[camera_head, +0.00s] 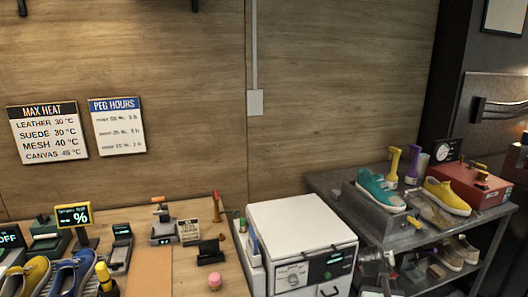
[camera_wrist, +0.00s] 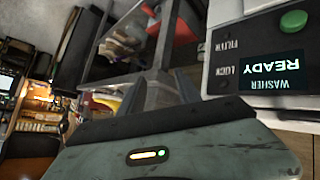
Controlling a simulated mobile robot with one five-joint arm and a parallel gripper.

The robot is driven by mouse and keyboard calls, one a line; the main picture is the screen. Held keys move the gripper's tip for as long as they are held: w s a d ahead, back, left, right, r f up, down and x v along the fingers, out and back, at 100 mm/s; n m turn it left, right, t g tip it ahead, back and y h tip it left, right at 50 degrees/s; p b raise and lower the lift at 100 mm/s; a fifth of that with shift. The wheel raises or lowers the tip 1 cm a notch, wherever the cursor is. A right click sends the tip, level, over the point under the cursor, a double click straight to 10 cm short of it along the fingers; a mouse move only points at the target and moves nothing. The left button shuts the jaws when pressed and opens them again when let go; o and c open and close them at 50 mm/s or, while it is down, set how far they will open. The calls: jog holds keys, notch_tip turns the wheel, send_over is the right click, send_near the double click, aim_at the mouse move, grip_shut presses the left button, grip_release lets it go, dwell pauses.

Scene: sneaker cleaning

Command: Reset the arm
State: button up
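My gripper (camera_wrist: 160,88) shows in the wrist view above its grey-green body. Its two dark fingers stand apart, with only the background between them. It appears empty. The white washer (camera_wrist: 262,60) is to the right of it in that view, apart from it, with its lit panel reading READY upside down. In the head view the white washer (camera_head: 300,232) stands at the right end of the wooden bench. Part of an arm-like shape shows just right of the washer, too small and cluttered to make out clearly.
A metal shelf (camera_head: 345,205) at right holds a teal sneaker (camera_head: 380,190), a yellow sneaker (camera_head: 447,195) and a red box (camera_head: 470,180). The wooden bench (camera_head: 190,275) holds a blue sneaker (camera_head: 72,272), a yellow sneaker (camera_head: 30,276), small devices and a pink item (camera_head: 215,281). Signs hang on the wall.

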jog(key=s+a+f+n+g+y, duration=0.1)
jog(key=s+a, duration=0.3)
jog(key=a, duration=0.5)
jog(key=s+a+f+g+y+p, duration=0.1)
jog(key=s+a+f+g+y, duration=0.2)
jog(key=a, duration=0.6)
jog(key=s+a+f+n+g+y, duration=0.1)
jog(key=s+a+g, duration=0.3)
jog(key=a, duration=0.6)
jog(key=s+f+y, duration=0.1)
jog(key=s, duration=0.1)
jog(key=shift+s+f+n+p, duration=0.3)
jog(key=shift+s+p, duration=0.05)
jog(key=shift+d, duration=0.1)
